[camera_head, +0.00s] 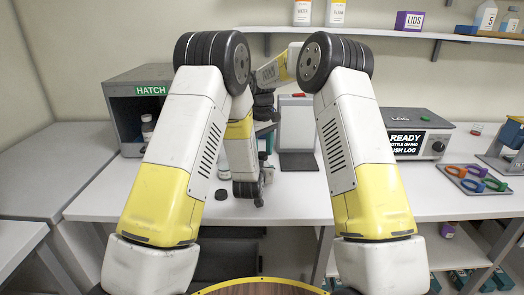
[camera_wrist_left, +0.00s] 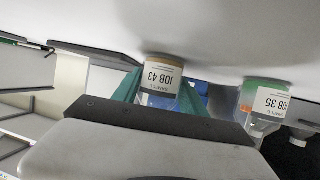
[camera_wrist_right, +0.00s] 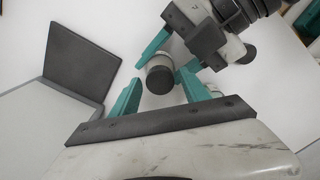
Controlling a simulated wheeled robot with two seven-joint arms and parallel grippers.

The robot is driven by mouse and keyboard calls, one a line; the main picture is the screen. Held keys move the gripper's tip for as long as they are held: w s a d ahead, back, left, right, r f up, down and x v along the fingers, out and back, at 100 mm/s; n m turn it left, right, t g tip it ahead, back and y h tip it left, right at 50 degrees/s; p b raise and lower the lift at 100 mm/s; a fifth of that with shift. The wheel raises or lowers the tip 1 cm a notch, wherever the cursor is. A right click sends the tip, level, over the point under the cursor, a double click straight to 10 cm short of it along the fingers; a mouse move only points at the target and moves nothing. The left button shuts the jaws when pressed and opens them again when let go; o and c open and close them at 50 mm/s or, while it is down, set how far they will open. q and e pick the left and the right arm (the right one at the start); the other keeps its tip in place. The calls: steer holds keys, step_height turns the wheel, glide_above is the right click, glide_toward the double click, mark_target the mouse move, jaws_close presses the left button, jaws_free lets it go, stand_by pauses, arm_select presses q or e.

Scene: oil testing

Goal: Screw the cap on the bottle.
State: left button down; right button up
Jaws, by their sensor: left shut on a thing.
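My left gripper (camera_wrist_right: 172,58) is shut on the bottle labelled JOB 43 (camera_wrist_left: 162,77), which appears upside down in the left wrist view. The right wrist view looks down on the bottle (camera_wrist_right: 156,61); its round end is dark, and I cannot tell if that is a cap or an open mouth. My right gripper (camera_wrist_right: 159,80) is open, its teal fingers apart on either side of that end. In the head view, the right gripper (camera_head: 266,138) is above the left one and small. A dark round cap (camera_head: 221,195) lies on the white table.
A second bottle, JOB 35 (camera_wrist_left: 268,103), stands nearby. A grey stand with a dark base plate (camera_head: 297,161) is just right of the grippers. The hatch box (camera_head: 124,112) is at left; a LOG device (camera_head: 418,120) and a tray of coloured rings (camera_head: 450,170) are at right.

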jaws_close()
steer(key=shift+o, duration=1.2)
jaws_free()
steer(key=shift+r, duration=0.1)
step_height(320, 180, up, 12)
arm_select(q)
steer(key=c, duration=0.6)
jaws_free()
steer(key=shift+o, duration=0.2)
